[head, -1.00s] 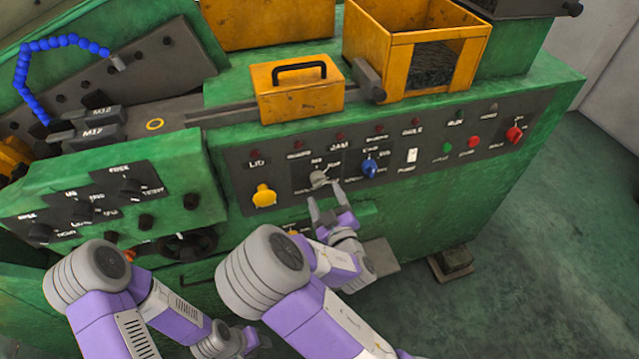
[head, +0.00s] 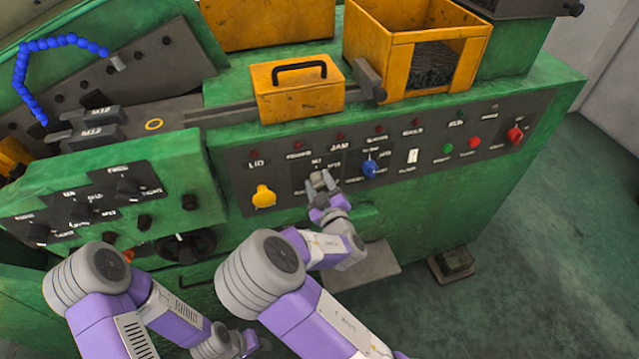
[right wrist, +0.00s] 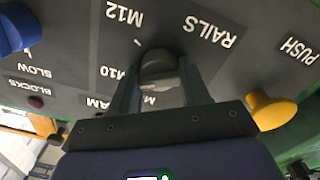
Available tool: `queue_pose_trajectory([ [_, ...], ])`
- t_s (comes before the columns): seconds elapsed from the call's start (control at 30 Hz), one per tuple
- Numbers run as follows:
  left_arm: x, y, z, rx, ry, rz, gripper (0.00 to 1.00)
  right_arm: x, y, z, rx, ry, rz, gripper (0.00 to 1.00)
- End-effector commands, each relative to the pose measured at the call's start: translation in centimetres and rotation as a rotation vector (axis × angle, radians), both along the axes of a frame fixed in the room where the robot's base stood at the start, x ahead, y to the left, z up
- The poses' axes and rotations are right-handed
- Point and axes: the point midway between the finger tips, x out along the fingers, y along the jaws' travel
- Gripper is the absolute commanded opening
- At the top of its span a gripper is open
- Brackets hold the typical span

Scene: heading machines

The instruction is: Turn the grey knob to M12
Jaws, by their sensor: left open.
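The grey knob (head: 316,178) is on the dark control panel, between a yellow knob and a blue knob. In the right wrist view the grey knob (right wrist: 158,68) is ringed by the labels M12 at the top, M10 at the left and a partly covered M label below. Its pointing direction is unclear. My right gripper (head: 320,182) is at the knob, with one finger on each side of it. In the right wrist view the fingers (right wrist: 160,82) lie close along the knob; contact is unclear. My left gripper (head: 254,341) is low, away from the panel, its fingers mostly hidden.
The yellow knob (head: 264,196) is left of the grey one, and the blue knob (head: 370,168) is right. A white switch (head: 412,156) and red and green buttons follow further right. An orange box with a handle (head: 298,88) stands above the panel.

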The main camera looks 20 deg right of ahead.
Motion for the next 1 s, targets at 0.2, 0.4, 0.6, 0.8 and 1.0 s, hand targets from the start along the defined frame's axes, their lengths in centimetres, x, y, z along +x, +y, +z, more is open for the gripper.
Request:
queue_pose_trajectory([
  [0.2, 0.0, 0.0, 0.0, 0.000, 0.000, 0.000, 0.43, 0.0, 0.0, 0.1, 0.001, -0.003, 0.002, 0.13],
  [0.4, 0.0, 0.0, -0.1, 0.000, 0.000, 0.000, 0.43, 0.0, 0.0, 0.1, 0.025, -0.004, 0.002, 0.13],
  [0.6, 0.0, 0.0, -0.4, 0.000, 0.000, 0.000, 0.43, 0.0, 0.0, 0.2, 0.114, -0.004, 0.001, 0.13],
  [0.8, 0.0, 0.0, -1.1, 0.000, 0.000, 0.000, 0.43, 0.1, -0.2, 0.3, 0.272, -0.002, 0.000, 0.13],
  [1.0, 0.0, 0.0, -2.6, 0.000, 0.000, 0.000, 0.43, 0.1, -0.3, 0.2, 0.461, 0.001, 0.000, 0.13],
])
